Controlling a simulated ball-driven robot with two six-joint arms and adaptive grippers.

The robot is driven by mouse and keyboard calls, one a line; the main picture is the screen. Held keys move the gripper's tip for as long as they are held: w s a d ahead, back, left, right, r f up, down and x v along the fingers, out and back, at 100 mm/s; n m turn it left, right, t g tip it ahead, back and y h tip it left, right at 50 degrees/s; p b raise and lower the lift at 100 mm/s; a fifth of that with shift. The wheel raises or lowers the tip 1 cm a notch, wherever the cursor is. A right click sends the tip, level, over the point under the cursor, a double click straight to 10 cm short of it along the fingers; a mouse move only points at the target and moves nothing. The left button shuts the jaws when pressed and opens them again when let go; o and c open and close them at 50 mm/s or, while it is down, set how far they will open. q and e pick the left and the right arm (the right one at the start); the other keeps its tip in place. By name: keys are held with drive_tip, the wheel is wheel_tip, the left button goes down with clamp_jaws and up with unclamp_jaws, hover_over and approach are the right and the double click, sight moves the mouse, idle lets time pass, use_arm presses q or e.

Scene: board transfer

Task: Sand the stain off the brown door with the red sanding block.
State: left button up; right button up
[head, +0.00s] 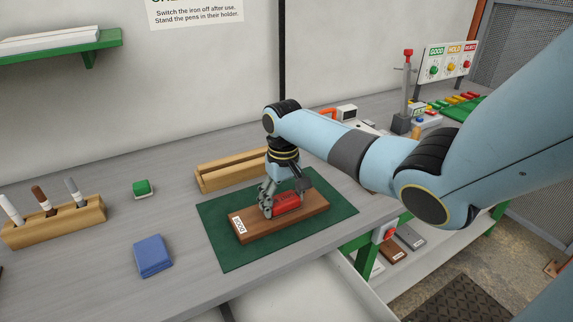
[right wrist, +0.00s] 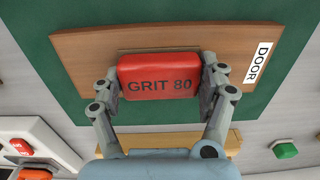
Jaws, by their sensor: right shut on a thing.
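The brown door (head: 262,228) is a flat board labelled DOOR, lying on a dark green mat (head: 222,252) on the bench. It also shows in the right wrist view (right wrist: 85,50). My right gripper (head: 282,202) is shut on the red sanding block (head: 287,205), marked GRIT 80 in the right wrist view (right wrist: 160,76). The block is at the door's surface, toward its right half in the head view; I cannot tell whether it touches. No stain shows; the block and gripper hide part of the door. My left gripper is not in view.
A wooden rack (head: 225,178) stands behind the mat. A pen holder (head: 55,228), a green block (head: 143,188) and a blue cloth (head: 152,256) lie to the left. A red-handled tool (head: 402,120) and a sign with coloured buttons (head: 451,66) stand at the back right.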

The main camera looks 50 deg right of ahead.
sight(296, 194)
drive_tip(key=shift+s+d+p, duration=0.25)
drive_tip(key=shift+s+d, duration=0.05)
drive_tip(key=shift+d, duration=0.55)
drive_tip(key=shift+s+d+p, duration=0.2)
drive_tip(key=shift+s+d, duration=0.05)
drive_tip(key=shift+d, duration=0.6)
drive_tip(key=shift+w+a+p, duration=0.15)
drive_tip(key=shift+a+p, duration=0.15)
drive_tip(key=shift+a, duration=0.25)
drive_tip(key=shift+w+a+p, duration=0.3)
drive_tip(key=shift+a, duration=0.6)
drive_tip(key=shift+w+a+p, duration=0.3)
drive_tip(key=shift+a, duration=0.6)
wheel_tip(296, 194, up, 3)
drive_tip(key=shift+f+p, duration=0.1)
drive_tip(key=shift+p, duration=0.9)
drive_tip(key=shift+d+r, duration=0.1)
drive_tip(key=shift+r, duration=2)
